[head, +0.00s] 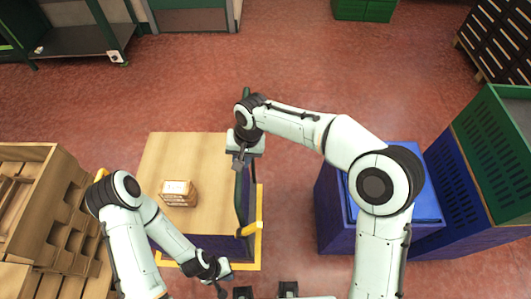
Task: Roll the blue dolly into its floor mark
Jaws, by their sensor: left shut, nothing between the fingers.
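A low cart-like unit with a wooden top (188,148) and dark blue sides (205,246) stands at centre left. It appears to be the blue dolly. My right gripper (239,164) is over the upper part of that bar; contact and finger state are unclear. My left gripper (221,289) is shut and empty near the front edge.
A brown package (178,193) lies on the wooden top. A blue lidded box (336,215) and green crate (490,135) stand at right. Wooden shelving (30,205) is at lower left. A grey bench (75,40) is at far left.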

